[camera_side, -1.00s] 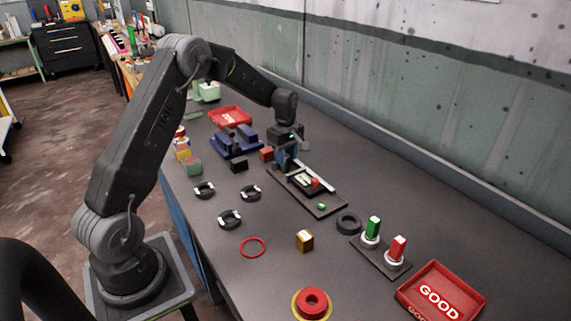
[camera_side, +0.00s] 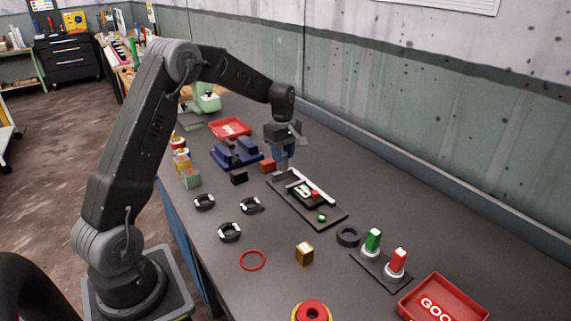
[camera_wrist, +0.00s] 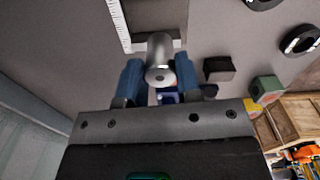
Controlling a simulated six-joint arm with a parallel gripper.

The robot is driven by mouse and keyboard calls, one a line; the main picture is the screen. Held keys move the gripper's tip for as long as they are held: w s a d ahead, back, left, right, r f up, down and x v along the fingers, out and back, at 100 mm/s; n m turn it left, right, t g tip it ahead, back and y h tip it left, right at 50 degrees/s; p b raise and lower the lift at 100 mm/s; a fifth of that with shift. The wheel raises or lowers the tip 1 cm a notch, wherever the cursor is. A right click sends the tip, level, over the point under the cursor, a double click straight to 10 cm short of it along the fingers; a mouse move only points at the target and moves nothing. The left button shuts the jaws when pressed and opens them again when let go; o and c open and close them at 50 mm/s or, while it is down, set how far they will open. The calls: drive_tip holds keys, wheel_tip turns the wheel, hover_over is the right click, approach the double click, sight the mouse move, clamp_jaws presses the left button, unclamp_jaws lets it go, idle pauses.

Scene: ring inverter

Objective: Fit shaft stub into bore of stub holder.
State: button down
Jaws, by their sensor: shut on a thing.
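In the wrist view my gripper (camera_wrist: 160,82) has its blue fingers shut on a silver cylinder, the shaft stub (camera_wrist: 158,52). The stub's round end, with a small dark centre, faces the wrist camera. In the side view my gripper (camera_side: 281,168) hangs above the far left end of a dark plate with a white ruler. The stub is too small to make out there. A blue fixture with raised blocks (camera_side: 236,156) stands left of my gripper, apart from it. I cannot tell for certain which part is the stub holder, and no bore is clearly visible.
The dark plate (camera_side: 327,213) carries a red and a green button. A small black block (camera_side: 239,177), a red-brown block (camera_side: 267,166) and a green cube (camera_side: 191,178) stand near the fixture. A red tray (camera_side: 230,127) lies behind it. Several dark rings lie in front.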

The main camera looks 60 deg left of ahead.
drive_tip(key=s+a+r, duration=0.6)
drive_tip(key=s+a, duration=0.1)
drive_tip(key=s, duration=0.1)
drive_tip(key=w+d+m, duration=0.3)
drive_tip(key=d+m, duration=0.6)
drive_tip(key=d, duration=0.3)
drive_tip(key=w+d+m, duration=0.2)
drive_tip(key=d+m, duration=0.7)
drive_tip(key=d, duration=0.2)
drive_tip(key=w+d+f, duration=0.1)
drive_tip(key=d+f, duration=0.1)
drive_tip(key=d, duration=0.1)
drive_tip(key=w+d+f, duration=0.2)
drive_tip(key=d+f, duration=0.1)
drive_tip(key=d, duration=0.1)
drive_tip(key=w+d+f, duration=0.1)
drive_tip(key=d+f, duration=0.1)
drive_tip(key=d, duration=0.2)
drive_tip(key=shift+w+d+f, duration=0.15)
drive_tip(key=shift+d+f, duration=0.1)
drive_tip(key=shift+f, duration=1.8)
drive_tip(key=c, duration=0.8)
unclamp_jaws()
drive_tip(key=shift+f, duration=0.15)
